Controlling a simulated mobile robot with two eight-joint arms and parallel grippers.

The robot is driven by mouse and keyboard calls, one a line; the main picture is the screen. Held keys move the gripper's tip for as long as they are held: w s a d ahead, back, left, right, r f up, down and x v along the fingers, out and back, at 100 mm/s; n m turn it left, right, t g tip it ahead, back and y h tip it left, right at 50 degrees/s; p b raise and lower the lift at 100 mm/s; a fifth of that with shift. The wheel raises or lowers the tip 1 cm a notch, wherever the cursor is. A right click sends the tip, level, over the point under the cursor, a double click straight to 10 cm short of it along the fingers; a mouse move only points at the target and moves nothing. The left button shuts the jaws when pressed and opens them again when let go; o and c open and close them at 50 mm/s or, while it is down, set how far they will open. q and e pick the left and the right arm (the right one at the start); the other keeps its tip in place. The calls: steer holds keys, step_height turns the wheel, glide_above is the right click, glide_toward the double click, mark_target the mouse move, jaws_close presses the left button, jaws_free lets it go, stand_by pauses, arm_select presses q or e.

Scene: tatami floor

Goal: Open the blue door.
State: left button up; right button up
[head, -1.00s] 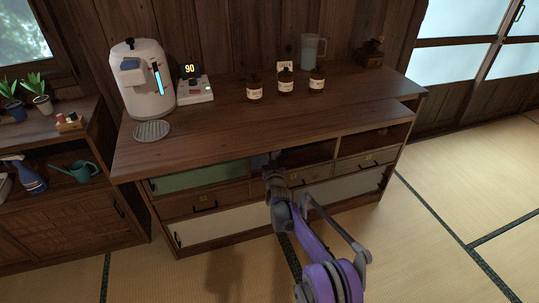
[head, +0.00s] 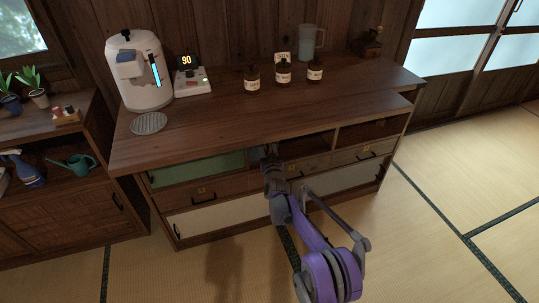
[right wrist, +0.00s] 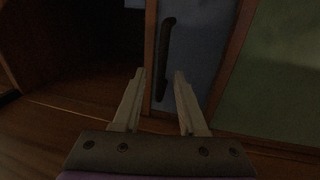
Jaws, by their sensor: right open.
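The blue door (right wrist: 200,40) fills the upper middle of the right wrist view, with a dark upright bar handle (right wrist: 163,55) on it. In the head view only a small strip of the blue door (head: 257,153) shows beside my gripper, right of the green door (head: 197,168). My right gripper (right wrist: 160,74) is open, its two fingertips on either side of the handle's lower part in the picture. I cannot tell whether they touch it. In the head view the right gripper (head: 268,152) reaches the cabinet's upper compartment row. My left gripper is not in view.
The wooden cabinet (head: 140,163) carries a white dispenser (head: 139,75), several dark bottles and a jug (head: 311,42) on top. Drawers and white lower doors (head: 215,215) lie below. An open dark compartment (right wrist: 75,45) adjoins the blue door. The tatami floor at right is clear.

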steer(key=s+d+p, duration=0.1)
steer(key=s, duration=0.9)
steer(key=shift+p, duration=0.35)
steer(key=shift+d, duration=0.1)
